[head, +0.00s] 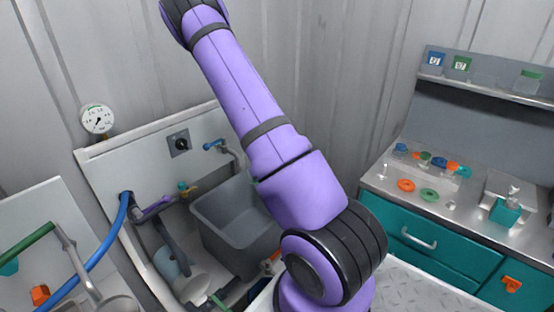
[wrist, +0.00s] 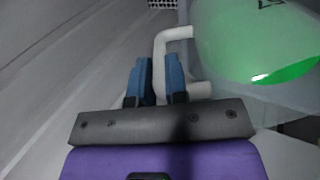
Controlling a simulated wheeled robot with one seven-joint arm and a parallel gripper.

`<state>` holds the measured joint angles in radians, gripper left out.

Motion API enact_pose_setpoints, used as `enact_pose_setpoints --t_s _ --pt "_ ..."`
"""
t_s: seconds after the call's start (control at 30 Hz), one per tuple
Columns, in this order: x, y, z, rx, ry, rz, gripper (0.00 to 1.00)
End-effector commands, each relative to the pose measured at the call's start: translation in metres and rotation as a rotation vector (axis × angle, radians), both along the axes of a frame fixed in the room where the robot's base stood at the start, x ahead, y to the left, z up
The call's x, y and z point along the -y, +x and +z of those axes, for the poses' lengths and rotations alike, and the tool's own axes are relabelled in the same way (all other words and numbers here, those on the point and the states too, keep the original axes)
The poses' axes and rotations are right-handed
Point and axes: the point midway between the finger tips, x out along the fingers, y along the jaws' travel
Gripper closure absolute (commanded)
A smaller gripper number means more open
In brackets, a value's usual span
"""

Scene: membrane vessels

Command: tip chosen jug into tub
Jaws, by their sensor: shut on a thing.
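My gripper (wrist: 155,80) shows in the wrist view, its two blue fingers shut on the pale handle (wrist: 172,34) of a jug. The jug (wrist: 232,98) is large, rounded and see-through, cut off by the right edge. Green liquid (wrist: 245,40) shows inside it, with a brighter green edge and dark marks above. How far the jug is tilted is hard to tell. The grey tub (head: 218,232) stands in the head view left of my arm, which hides its right side. I cannot make out my gripper in the head view.
A blue hose (head: 95,268) and a blue tap (head: 214,145) are near the tub. A pressure gauge (head: 97,119) is on the wall. At the right, a teal-drawer bench (head: 440,245) holds orange and green rings and small containers. A shelf (head: 485,90) hangs above.

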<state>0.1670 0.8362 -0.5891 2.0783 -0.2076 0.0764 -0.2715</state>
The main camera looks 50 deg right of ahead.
Motion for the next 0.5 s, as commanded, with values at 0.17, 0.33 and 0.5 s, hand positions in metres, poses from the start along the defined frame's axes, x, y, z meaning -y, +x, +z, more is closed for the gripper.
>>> enact_pose_setpoints --t_s 0.17,0.33,0.5 --pt "-0.0038 0.0005 0.0032 -0.007 -0.064 0.004 1.00" --pt "-0.0064 0.0008 0.0061 -0.011 -0.129 0.004 1.00" --pt "-0.0106 0.0006 0.0079 -0.017 -0.197 0.004 1.00"
